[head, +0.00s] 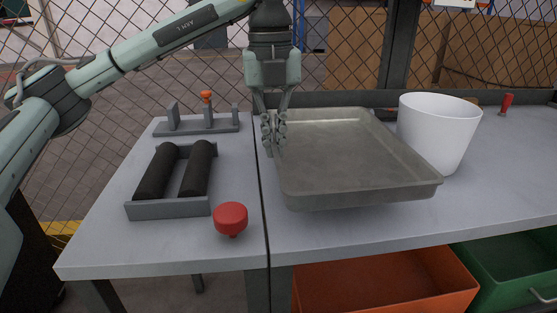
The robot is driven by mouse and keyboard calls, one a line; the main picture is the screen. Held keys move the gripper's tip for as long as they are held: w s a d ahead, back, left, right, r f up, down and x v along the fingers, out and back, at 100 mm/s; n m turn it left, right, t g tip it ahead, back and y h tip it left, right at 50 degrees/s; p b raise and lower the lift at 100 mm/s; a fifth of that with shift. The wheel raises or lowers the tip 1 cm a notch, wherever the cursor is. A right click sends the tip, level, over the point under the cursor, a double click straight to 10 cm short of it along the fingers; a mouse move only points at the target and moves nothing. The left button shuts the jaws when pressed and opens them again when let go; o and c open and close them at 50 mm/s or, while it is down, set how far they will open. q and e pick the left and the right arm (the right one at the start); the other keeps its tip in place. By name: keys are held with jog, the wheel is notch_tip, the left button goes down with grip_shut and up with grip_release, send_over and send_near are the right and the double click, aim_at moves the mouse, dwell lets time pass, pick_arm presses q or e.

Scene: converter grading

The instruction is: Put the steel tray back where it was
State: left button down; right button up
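The steel tray (345,155) is a shallow, empty grey rectangle in the middle of the head view, over the right-hand table. Its front edge appears slightly off the table top, with a shadow beneath. My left gripper (273,138) points down at the tray's left rim, with its fingers closed together on that rim. The exact contact is small and partly hidden by the fingers. My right gripper is not in view.
A white bin (437,128) stands close at the tray's right. On the left table (110,222) are a grey holder with black rollers (197,170), a red button (231,217) and a grey fixture with an orange knob (206,112). Orange (385,283) and green (505,265) crates sit below.

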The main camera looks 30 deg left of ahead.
aim_at(277, 178)
pick_arm(q)
jog(key=shift+w+a+f, duration=0.1)
jog(key=shift+w+f, duration=0.3)
jog(key=shift+w, duration=0.25)
jog(key=shift+f, duration=2)
jog(key=shift+f, duration=0.15)
jog(key=c, duration=1.7)
grip_release()
